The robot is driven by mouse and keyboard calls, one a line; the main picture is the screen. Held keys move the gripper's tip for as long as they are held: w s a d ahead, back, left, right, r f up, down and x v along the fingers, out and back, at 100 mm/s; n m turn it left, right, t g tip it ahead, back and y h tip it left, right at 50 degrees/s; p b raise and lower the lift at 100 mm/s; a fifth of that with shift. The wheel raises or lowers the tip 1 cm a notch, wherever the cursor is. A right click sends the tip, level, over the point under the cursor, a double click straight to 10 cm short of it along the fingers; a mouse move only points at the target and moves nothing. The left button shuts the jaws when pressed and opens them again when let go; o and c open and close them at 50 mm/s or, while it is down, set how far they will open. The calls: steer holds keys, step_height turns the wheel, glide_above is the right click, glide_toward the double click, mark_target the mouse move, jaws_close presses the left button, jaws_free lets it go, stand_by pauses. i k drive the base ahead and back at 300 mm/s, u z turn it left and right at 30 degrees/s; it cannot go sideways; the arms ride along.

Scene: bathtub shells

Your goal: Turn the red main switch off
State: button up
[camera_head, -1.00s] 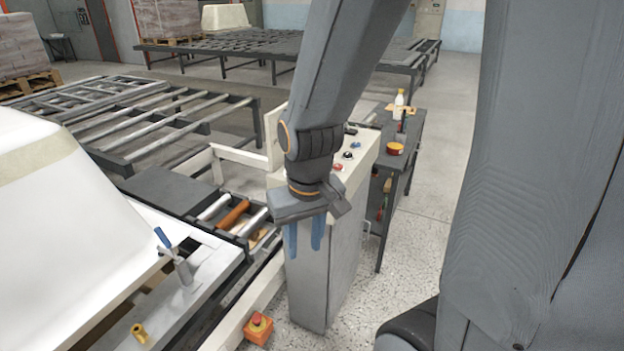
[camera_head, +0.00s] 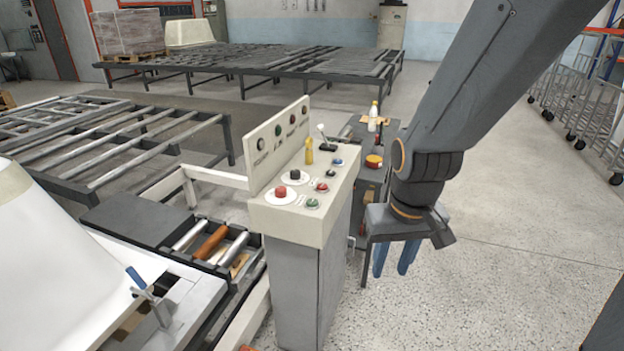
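The control console (camera_head: 285,228) stands near the middle, a grey cabinet with a cream sloped top. A larger red knob (camera_head: 281,192) sits on a round white plate at the top's front left corner; it may be the main switch, but its labels are too small to read. Small red buttons (camera_head: 321,187) sit to its right. My gripper (camera_head: 394,259) hangs right of the console, pointing down, with its two blue fingers apart and nothing between them. It is apart from the console and below its top.
The console top also carries a black knob (camera_head: 295,175), a green button (camera_head: 312,203), a blue button (camera_head: 338,162), a yellow handle (camera_head: 309,150) and a joystick (camera_head: 321,138). A dark cart (camera_head: 372,178) stands behind my gripper. Open floor (camera_head: 520,210) lies to the right.

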mark_target(280, 191)
steer(key=z, duration=0.05)
steer(key=i, duration=1.05)
steer(key=u, duration=1.55)
